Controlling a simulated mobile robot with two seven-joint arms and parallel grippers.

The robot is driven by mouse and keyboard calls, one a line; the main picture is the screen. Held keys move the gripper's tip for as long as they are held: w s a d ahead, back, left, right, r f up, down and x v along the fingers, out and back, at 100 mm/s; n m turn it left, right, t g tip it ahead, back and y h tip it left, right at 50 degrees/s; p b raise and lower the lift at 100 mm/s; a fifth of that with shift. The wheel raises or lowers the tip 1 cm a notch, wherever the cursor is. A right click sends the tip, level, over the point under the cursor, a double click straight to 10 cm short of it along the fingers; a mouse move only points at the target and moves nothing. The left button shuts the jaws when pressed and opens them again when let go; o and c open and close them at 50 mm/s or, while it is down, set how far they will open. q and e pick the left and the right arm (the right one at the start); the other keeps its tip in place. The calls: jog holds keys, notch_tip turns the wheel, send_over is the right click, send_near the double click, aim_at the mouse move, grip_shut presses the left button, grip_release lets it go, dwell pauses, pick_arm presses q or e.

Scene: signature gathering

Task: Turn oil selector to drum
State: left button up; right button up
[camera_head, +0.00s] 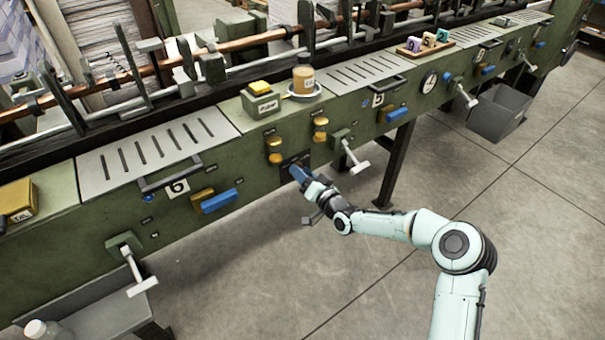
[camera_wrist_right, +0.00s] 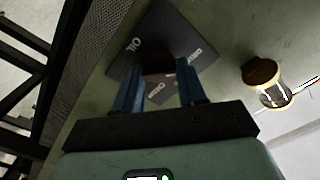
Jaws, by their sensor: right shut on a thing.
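The oil selector is a dark plate (camera_head: 289,162) on the green machine front, below the brass knobs. In the right wrist view this plate (camera_wrist_right: 128,62) carries white lettering that reads "OIL", with smaller words that are hard to read. My right gripper (camera_head: 299,173) reaches the plate from the front right. In the right wrist view its blue fingers (camera_wrist_right: 160,88) stand either side of the selector's middle and are shut on its knob. The knob is mostly in shadow and its pointing direction cannot be made out. My left gripper is out of view.
A white-handled lever (camera_head: 352,157) juts out to the right, close to my right wrist. A blue handle (camera_head: 219,201) is to the left. An amber bottle (camera_head: 303,78) stands on top. The floor in front is clear.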

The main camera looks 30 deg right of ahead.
jog(key=o, duration=1.1)
jog(key=shift+c, duration=0.2)
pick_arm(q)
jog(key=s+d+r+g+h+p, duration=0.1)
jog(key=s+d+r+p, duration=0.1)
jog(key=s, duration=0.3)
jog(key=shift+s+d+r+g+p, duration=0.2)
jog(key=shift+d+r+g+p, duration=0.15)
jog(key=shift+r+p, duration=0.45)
pick_arm(e)
jog(key=s+d, duration=0.1)
jog(key=s, duration=1.2)
jog(key=shift+s, duration=0.2)
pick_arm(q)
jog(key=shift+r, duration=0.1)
